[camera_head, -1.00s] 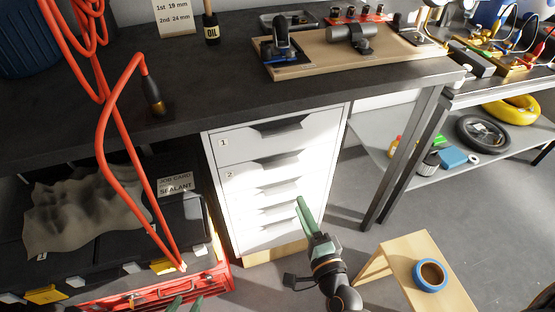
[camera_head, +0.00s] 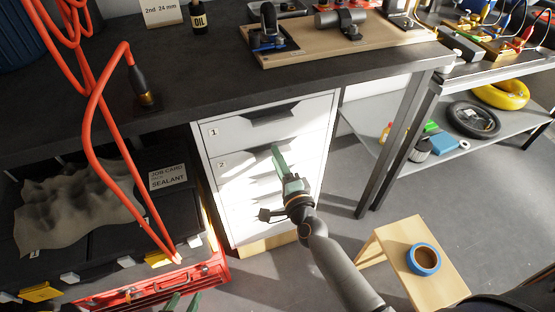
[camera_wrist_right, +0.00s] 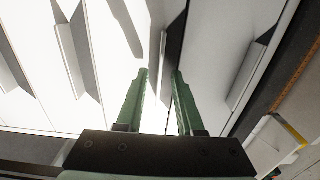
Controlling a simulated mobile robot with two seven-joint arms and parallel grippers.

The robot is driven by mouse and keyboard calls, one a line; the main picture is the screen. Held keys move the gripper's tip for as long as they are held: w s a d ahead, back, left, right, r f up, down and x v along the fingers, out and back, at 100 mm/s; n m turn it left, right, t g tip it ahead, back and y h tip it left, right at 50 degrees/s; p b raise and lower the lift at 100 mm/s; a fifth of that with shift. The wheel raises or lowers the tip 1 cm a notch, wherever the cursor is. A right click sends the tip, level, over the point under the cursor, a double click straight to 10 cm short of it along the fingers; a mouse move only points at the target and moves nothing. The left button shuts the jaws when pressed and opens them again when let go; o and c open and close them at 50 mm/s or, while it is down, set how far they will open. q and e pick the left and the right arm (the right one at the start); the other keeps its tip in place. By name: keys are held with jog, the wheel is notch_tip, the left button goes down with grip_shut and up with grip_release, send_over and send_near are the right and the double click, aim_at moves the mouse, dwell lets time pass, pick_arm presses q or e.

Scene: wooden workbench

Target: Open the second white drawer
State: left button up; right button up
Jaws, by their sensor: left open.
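The white drawer unit (camera_head: 214,190) stands under the dark workbench, with its drawers appearing shut. The second white drawer (camera_head: 235,162) carries the label 2, below the drawer labelled 1 (camera_head: 235,130). My right gripper (camera_head: 276,149) is in front of the second drawer, by its handle, and partly hides it. In the right wrist view my right gripper (camera_wrist_right: 160,74) has its green fingers apart, with white drawer fronts beyond; contact with the handle cannot be told. My left gripper (camera_head: 183,299) shows only its green fingertips at the bottom edge, open and away from the drawers.
A red toolbox (camera_head: 150,290) and red hose (camera_head: 95,110) are left of the drawers. A wooden stool (camera_head: 445,275) with blue tape (camera_head: 423,259) stands at the lower right. The bench leg (camera_head: 390,150) rises right of the drawers.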

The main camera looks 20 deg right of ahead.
jog(key=shift+c, duration=0.3)
grip_shut()
dwell(1.1)
